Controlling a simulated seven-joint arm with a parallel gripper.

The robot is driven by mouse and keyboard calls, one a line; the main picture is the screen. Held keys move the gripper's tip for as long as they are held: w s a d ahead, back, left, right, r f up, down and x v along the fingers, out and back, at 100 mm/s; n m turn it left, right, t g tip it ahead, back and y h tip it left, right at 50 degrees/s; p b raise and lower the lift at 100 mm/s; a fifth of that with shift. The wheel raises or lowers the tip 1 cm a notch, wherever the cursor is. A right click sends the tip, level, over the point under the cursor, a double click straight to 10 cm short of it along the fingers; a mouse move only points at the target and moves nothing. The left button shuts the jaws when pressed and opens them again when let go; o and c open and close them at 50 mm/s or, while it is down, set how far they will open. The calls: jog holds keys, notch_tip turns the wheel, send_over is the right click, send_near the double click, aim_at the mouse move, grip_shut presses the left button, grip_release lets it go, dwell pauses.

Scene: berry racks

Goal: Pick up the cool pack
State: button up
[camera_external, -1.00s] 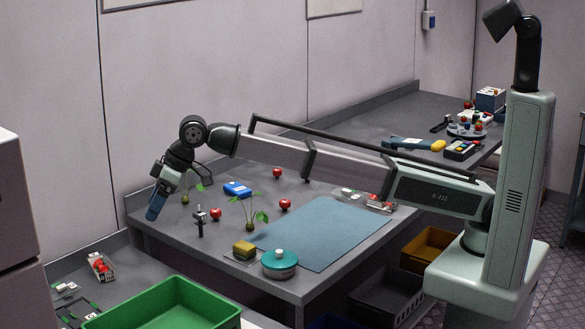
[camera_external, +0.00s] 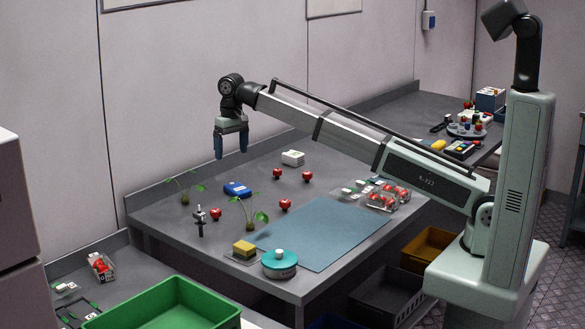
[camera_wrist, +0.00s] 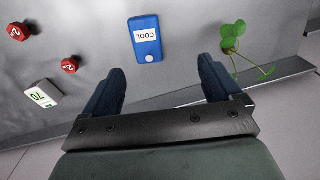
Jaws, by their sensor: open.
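The cool pack (camera_external: 238,189) is a small blue block lying on the grey table, towards its back left. In the wrist view the cool pack (camera_wrist: 146,40) shows a white label reading COOL and a white round spot, ahead of and between the fingers. My gripper (camera_external: 232,150) points down in the air above the table, over and slightly left of the cool pack. In the wrist view my gripper (camera_wrist: 160,82) has its two blue fingers spread apart with nothing between them. It does not touch the cool pack.
A seedling (camera_external: 184,196) stands left of the cool pack and another (camera_external: 250,222) in front. Red berry-like weights (camera_external: 216,214) lie around, with a white block (camera_external: 292,158) behind. A blue mat (camera_external: 325,235), yellow sponge (camera_external: 244,249) and teal round container (camera_external: 279,264) are nearer the front.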

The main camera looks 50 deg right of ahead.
jog(key=d, duration=0.3)
send_over(237, 187)
jog(key=shift+m, duration=0.4)
jog(key=f, duration=0.8)
jog(key=shift+s+d+f, duration=0.1)
jog(key=shift+s, duration=0.25)
jog(key=shift+w+f, duration=0.15)
jog(key=shift+f, duration=1.3)
jog(key=shift+w+f, duration=0.15)
jog(key=shift+f, duration=1.25)
jog(key=shift+c, duration=0.4)
jog(key=c, duration=1.1)
jog(key=shift+r, duration=0.1)
